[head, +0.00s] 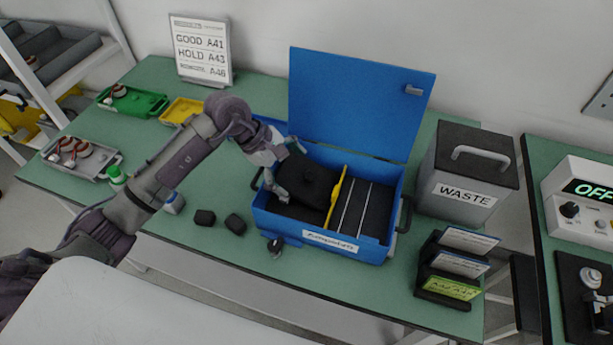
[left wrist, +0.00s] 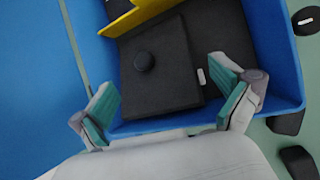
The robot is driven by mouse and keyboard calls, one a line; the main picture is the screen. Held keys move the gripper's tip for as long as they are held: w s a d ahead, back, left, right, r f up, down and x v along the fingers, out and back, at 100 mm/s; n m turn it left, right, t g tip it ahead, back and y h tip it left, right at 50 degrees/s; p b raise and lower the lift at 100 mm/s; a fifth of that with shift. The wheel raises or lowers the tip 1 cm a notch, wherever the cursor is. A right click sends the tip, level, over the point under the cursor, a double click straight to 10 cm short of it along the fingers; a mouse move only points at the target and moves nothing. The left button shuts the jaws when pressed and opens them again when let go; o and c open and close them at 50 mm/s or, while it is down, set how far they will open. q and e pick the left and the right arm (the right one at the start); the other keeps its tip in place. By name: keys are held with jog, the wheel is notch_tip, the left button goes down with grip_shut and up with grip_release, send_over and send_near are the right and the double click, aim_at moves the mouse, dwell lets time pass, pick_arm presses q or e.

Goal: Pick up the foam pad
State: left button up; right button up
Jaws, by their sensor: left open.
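The foam pad (head: 312,182) is a dark, square pad with a round knob on top. It sits in the left compartment of the open blue case (head: 345,246), beside the yellow divider (head: 335,200), and looks tilted. In the left wrist view the pad (left wrist: 172,78) lies between and beyond my fingers. My left gripper (head: 284,171) is open at the pad's left side; its two teal-padded fingers also show apart in the left wrist view (left wrist: 166,90). I cannot tell whether a finger touches the pad. My right gripper is not in view.
The case's raised lid (head: 355,105) stands behind it. Two small black blocks (head: 205,217) lie on the green table left of the case. A grey waste bin (head: 467,172) and a card rack (head: 450,287) stand to the right. Trays (head: 130,102) are at the left.

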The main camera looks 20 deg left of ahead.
aim_at(306, 186)
pick_arm(q)
jog(key=x, duration=0.2)
jog(key=p+x, duration=0.1)
jog(key=shift+s+d+f, duration=0.15)
jog(key=shift+d+f, duration=0.15)
jog(key=shift+d+f+p, duration=0.2)
jog(key=shift+f+p, duration=0.1)
jog(key=shift+f, duration=0.05)
jog(key=shift+a, duration=0.1)
jog(key=c, duration=1.1)
